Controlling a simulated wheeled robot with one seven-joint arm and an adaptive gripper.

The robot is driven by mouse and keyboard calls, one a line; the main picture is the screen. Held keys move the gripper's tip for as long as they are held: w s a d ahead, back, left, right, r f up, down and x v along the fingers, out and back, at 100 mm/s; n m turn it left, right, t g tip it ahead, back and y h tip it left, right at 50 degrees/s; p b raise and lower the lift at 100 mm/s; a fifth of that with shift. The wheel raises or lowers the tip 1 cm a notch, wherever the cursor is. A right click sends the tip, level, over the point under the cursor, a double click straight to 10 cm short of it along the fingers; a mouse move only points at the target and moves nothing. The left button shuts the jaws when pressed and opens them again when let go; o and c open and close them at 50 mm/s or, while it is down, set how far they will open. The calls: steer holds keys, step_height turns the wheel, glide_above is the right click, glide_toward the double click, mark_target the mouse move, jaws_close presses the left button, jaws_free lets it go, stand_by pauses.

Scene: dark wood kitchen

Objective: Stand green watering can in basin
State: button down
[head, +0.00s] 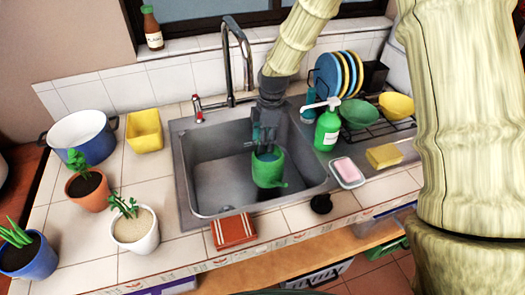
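The green watering can (268,172) is upright within the opening of the grey sink basin (207,187), toward its right side. Its spout points to the lower right. My gripper (262,145) reaches down from above and behind, with its fingers at the can's upper back edge. It looks shut on the can there, though the fingertips are partly hidden behind the can. Whether the can's bottom touches the basin floor cannot be told from this view.
A tap (236,62) rises behind the basin. To the right stand a green soap bottle (327,130), a soap dish (347,172), a sponge (384,156) and a dish rack with plates (340,74). Potted plants stand left; a brick-red cloth (234,231) lies in front.

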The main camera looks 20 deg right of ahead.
steer(key=shift+s+f+p, duration=0.15)
steer(key=shift+f+p, duration=0.2)
steer(key=shift+f, duration=1.85)
steer(key=c, duration=0.6)
jaws_free()
steer(key=shift+f, duration=0.1)
steer(key=shift+o, duration=0.2)
step_height(320, 180, up, 8)
steer(key=d+b, duration=0.1)
steer(key=shift+f, duration=0.15)
